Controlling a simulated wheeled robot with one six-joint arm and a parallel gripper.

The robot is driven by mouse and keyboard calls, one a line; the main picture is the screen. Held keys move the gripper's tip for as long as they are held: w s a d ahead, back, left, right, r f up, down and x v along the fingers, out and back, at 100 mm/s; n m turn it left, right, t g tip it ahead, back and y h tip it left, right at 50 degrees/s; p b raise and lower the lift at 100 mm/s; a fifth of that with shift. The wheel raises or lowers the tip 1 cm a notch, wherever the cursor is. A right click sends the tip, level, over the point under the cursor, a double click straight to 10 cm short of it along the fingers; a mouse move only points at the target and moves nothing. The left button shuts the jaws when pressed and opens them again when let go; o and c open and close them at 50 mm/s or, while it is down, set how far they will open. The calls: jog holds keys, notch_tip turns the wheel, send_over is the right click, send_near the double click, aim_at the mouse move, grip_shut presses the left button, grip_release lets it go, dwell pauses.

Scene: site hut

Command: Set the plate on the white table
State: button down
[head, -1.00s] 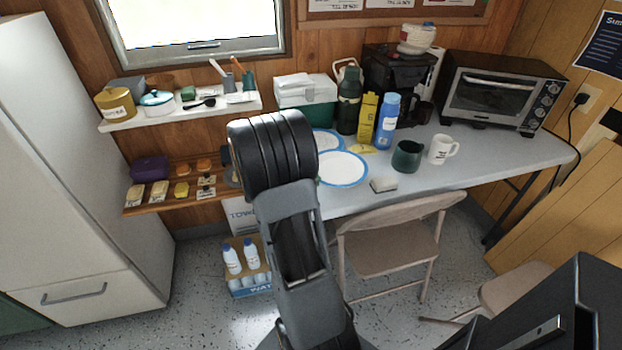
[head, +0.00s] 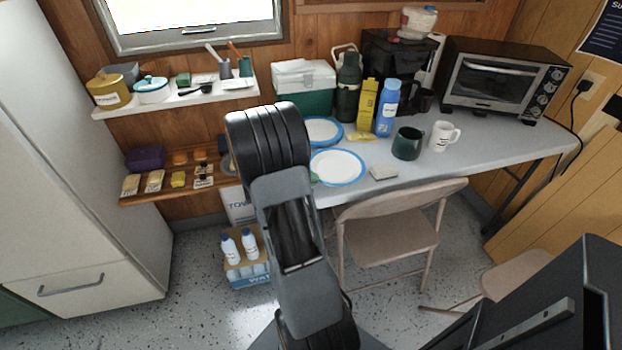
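Two white plates with blue rims lie on the pale grey-white table (head: 480,160). The front plate (head: 338,167) is near the table's front edge, partly covered at its left by my arm. The back plate (head: 322,129) lies behind it, and its left part is also covered by my arm. A dark, rounded edge (head: 227,166) shows beside my arm at the end of the lower shelf; I cannot tell what it is. My arm rises in the middle of the head view. Its end and my gripper are hidden behind the thick black link, so no fingers show.
A grey block (head: 383,172), green mug (head: 408,143), white mug (head: 444,136), blue bottle (head: 387,110) and yellow carton (head: 367,103) stand on the table. A toaster oven (head: 505,80) fills the back right. A folding chair (head: 390,235) stands in front. Two shelves hang left.

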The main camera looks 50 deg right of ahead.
jog(key=shift+f+b, duration=0.45)
jog(key=shift+b, duration=0.1)
jog(key=c, duration=1.3)
grip_release()
jog(key=shift+o, duration=0.3)
jog(key=shift+f, duration=0.1)
jog(key=p+v, duration=0.1)
jog(key=v, duration=1.3)
jog(key=s+a+n+y+p, duration=0.3)
jog(key=s+a+y+p, duration=0.15)
jog(key=a+y, duration=0.3)
jog(key=s+a+r+t+y+p, duration=0.1)
jog(key=a+r+t+y+p, duration=0.2)
jog(key=r, duration=0.7)
jog(key=s+a+r+t+y+p, duration=0.1)
jog(key=a+r+t+y+p, duration=0.2)
jog(key=a+r+t+p, duration=0.2)
jog(key=a+r+p, duration=0.3)
jog(key=a+r, duration=0.2)
jog(key=r, duration=0.1)
jog(key=shift+s+a+r+n, duration=0.25)
jog(key=shift+n, duration=0.05)
